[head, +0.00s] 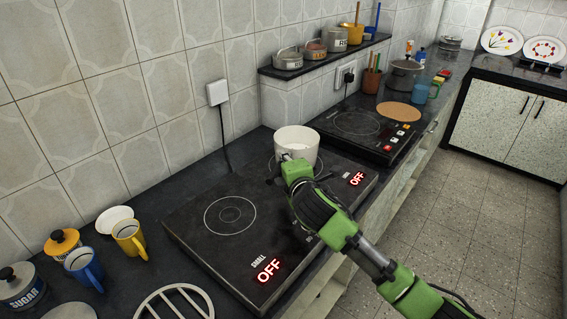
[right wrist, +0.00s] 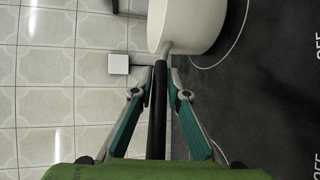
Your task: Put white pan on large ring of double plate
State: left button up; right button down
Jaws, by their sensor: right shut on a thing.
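The white pan (head: 297,146) is at the far-right part of the black double plate (head: 185,222), over the large ring (head: 318,168). The ring's near edge shows beside the pan, so the two look off-centre. I cannot tell whether the pan's base touches the plate. My right gripper (head: 291,176) is shut on the pan's dark handle. In the right wrist view the handle (right wrist: 157,120) runs between the fingers of the gripper (right wrist: 160,93), with the white pan (right wrist: 190,25) beyond. The small ring (head: 230,215) is bare. My left gripper is not in view.
A single hot plate (head: 362,130) stands behind the double plate. A blue mug (head: 84,268), yellow mug (head: 130,239) and sugar jar (head: 22,287) are at the left. A metal trivet (head: 174,302) lies in front. A shelf (head: 325,58) with canisters is on the tiled wall.

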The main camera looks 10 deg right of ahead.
jog(key=shift+f, duration=0.15)
jog(key=c, duration=2.3)
grip_release()
jog(key=shift+f, duration=0.35)
jog(key=o, duration=0.3)
jog(key=shift+o, duration=0.2)
jog(key=shift+s, duration=0.1)
jog(key=shift+r, duration=0.15)
jog(key=v, duration=1.2)
